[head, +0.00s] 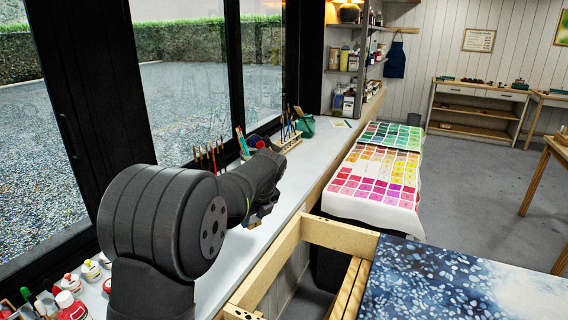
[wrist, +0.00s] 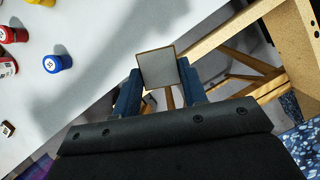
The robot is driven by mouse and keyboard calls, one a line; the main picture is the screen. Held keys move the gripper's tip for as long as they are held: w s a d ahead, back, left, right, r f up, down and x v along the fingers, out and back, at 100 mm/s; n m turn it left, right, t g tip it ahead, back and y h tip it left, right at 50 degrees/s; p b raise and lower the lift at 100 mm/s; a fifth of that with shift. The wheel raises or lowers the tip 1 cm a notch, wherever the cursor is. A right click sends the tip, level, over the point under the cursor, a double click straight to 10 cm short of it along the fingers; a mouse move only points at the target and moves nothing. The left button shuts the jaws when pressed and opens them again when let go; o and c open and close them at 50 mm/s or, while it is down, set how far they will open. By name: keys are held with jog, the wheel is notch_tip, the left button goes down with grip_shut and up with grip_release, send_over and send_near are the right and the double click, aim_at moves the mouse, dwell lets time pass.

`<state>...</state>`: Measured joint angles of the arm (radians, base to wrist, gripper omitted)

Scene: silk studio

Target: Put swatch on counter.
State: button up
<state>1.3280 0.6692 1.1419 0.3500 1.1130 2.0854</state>
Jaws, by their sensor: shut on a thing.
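My gripper (wrist: 160,92) shows in the wrist view with its two blue fingers shut on the swatch (wrist: 158,68), a square with a grey face and a thin brown edge. In the head view my gripper (head: 262,212) is near the inner edge of the counter, and the swatch there is small and mostly hidden. The counter (head: 312,168) is the long pale ledge under the window. It also shows in the wrist view (wrist: 95,35), where the swatch overlaps its edge. I cannot tell the swatch's exact height above it.
Paint jars (head: 72,306) stand on the near counter end, and a brush rack (head: 288,140) stands farther along. A wooden frame (head: 340,236) with blue patterned cloth (head: 440,280) is at the right. A colour-chart cloth (head: 375,180) covers a table. Bare counter lies between jars and rack.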

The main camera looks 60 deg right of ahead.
aim_at(254, 227)
jog(key=f, duration=0.6)
jog(key=shift+w, duration=0.3)
jog(key=w+f, duration=0.2)
jog(key=w, duration=0.1)
jog(key=w+f, duration=0.2)
jog(key=w, duration=0.2)
jog(key=w+f, duration=0.2)
jog(key=w, duration=0.2)
jog(key=shift+w+d+f, duration=0.1)
jog(key=shift+f, duration=2.25)
jog(key=shift+f, duration=0.1)
jog(key=o, duration=1)
jog(key=shift+c, duration=0.2)
jog(key=v, duration=1.2)
